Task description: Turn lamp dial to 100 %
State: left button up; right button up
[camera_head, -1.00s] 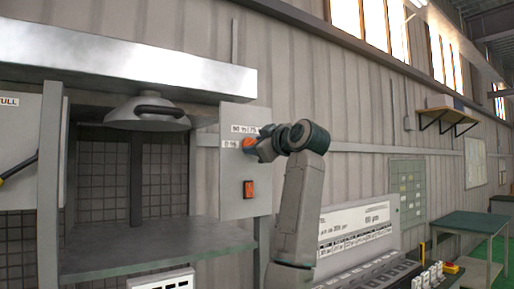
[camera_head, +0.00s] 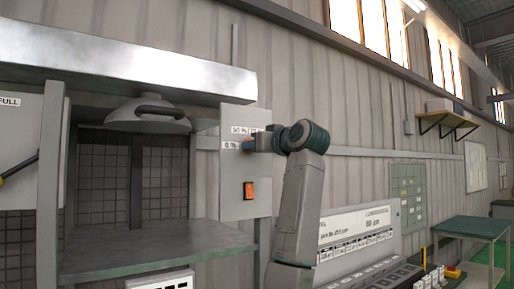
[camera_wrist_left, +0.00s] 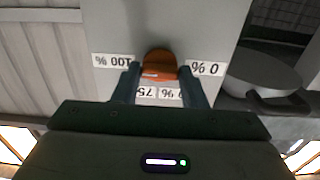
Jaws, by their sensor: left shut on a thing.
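The orange lamp dial (camera_wrist_left: 160,62) sits on a grey control panel (camera_head: 236,203) and shows upside down in the left wrist view. Printed labels surround it: 100 % at picture left, 0 % at right, and 75 and another partly hidden label below. My left gripper (camera_wrist_left: 160,80) is shut on the dial, one finger on each side. In the head view my left gripper (camera_head: 249,145) reaches the panel from the right and hides most of the dial. The dial's exact pointing is hard to tell. My right gripper is not in view.
An orange switch (camera_head: 249,189) is lower on the panel. A grey domed lamp (camera_head: 148,119) hangs at left above a shelf (camera_head: 160,245). A sloped console (camera_head: 360,235) stands right of my arm.

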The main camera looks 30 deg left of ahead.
pick_arm(q)
jog(key=shift+f, duration=0.15)
jog(key=o, duration=1)
jog(key=b+v, duration=0.4)
jog(key=v, duration=0.6)
jog(key=shift+d+b, duration=0.3)
jog(key=shift+d, duration=0.05)
jog(key=shift+s, duration=0.1)
